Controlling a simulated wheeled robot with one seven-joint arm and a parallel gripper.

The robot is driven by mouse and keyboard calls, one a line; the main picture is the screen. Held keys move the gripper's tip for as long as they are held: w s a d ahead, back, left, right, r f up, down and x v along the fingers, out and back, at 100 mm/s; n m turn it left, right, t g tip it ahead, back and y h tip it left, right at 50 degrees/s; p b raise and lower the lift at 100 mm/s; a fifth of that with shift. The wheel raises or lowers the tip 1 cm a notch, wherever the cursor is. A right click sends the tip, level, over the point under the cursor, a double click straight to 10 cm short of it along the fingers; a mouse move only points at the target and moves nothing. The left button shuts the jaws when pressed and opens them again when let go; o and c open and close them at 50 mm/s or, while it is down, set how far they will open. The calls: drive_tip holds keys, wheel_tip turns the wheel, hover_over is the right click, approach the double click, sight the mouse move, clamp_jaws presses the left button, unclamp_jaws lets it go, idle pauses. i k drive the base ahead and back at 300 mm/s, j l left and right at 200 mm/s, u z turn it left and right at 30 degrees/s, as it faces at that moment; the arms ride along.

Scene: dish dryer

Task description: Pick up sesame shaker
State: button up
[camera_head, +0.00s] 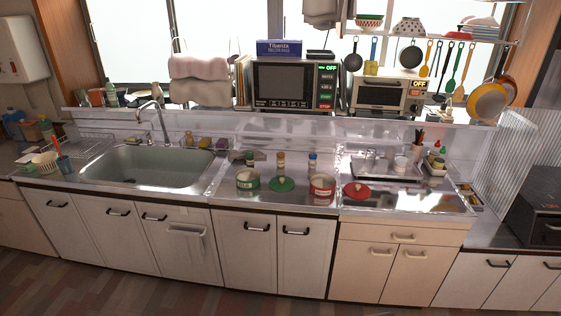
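Three small shakers stand upright in a row on the steel counter, behind the open cans. One is a dark, greenish shaker (250,159), one is a shaker with a brown-orange top (281,161), and one is a shaker with a blue top (312,161). Their labels are too small to read, so I cannot tell which is the sesame shaker. My gripper and arm are not in view.
A green can (247,187), a green lid (281,184), a red can (321,194) and a red lid (353,190) sit in front of the shakers. The sink (150,168) is left. A tray (378,176) is right. The floor (120,290) ahead is clear.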

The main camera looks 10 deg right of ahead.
sight(280, 155)
drive_tip(key=i+u, duration=0.3)
drive_tip(key=i, duration=0.2)
drive_tip(key=i+l+u, duration=0.3)
drive_tip(key=i, duration=0.2)
drive_tip(key=i+l+u, duration=0.3)
drive_tip(key=i, duration=0.2)
drive_tip(key=i+l+u, duration=0.3)
drive_tip(key=i+l, duration=0.1)
drive_tip(key=i, duration=0.05)
